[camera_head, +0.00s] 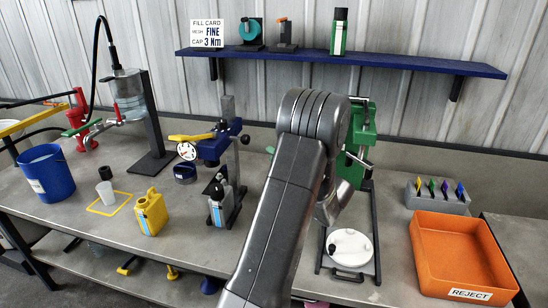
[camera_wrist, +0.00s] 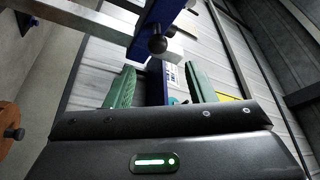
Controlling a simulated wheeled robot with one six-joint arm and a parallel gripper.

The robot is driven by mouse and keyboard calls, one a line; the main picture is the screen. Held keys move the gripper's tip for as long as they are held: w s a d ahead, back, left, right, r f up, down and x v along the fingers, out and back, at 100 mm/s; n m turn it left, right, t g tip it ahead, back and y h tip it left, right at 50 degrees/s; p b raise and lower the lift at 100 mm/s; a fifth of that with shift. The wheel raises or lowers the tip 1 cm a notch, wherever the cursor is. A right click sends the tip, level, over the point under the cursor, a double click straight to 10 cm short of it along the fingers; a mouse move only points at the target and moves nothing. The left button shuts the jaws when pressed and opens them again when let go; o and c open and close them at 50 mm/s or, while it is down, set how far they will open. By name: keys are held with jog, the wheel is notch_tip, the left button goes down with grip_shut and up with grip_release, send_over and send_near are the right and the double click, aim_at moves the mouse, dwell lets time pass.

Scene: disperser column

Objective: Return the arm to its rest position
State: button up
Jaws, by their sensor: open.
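My arm (camera_head: 290,190) rises from the bottom middle of the head view and bends over the bench. Its end is hidden there behind my own links. In the wrist view my gripper (camera_wrist: 163,82) has its two green fingers wide apart, with nothing held between them. Beyond the fingers are the grey ribbed wall and a blue upright part with a black ball knob (camera_wrist: 158,44), seen at a steep tilt. The knob looks close to the fingers, but I cannot tell the distance.
A blue stand (camera_head: 222,145) and a green stand (camera_head: 360,130) flank my arm. A blue bucket (camera_head: 46,172), yellow jug (camera_head: 151,212) and orange reject tray (camera_head: 461,250) are on the bench. A blue shelf (camera_head: 420,62) runs behind.

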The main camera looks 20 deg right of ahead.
aim_at(248, 143)
jog(key=shift+w, duration=0.1)
jog(key=p+x, duration=0.3)
jog(key=x, duration=1)
jog(key=shift+w+a+r+p, duration=0.1)
jog(key=shift+a+r+p, duration=0.1)
jog(key=shift+p, duration=0.15)
jog(key=shift+w+a+f, duration=0.1)
jog(key=shift+w+f, duration=0.05)
jog(key=shift+f, duration=0.4)
jog(key=shift+r, duration=0.15)
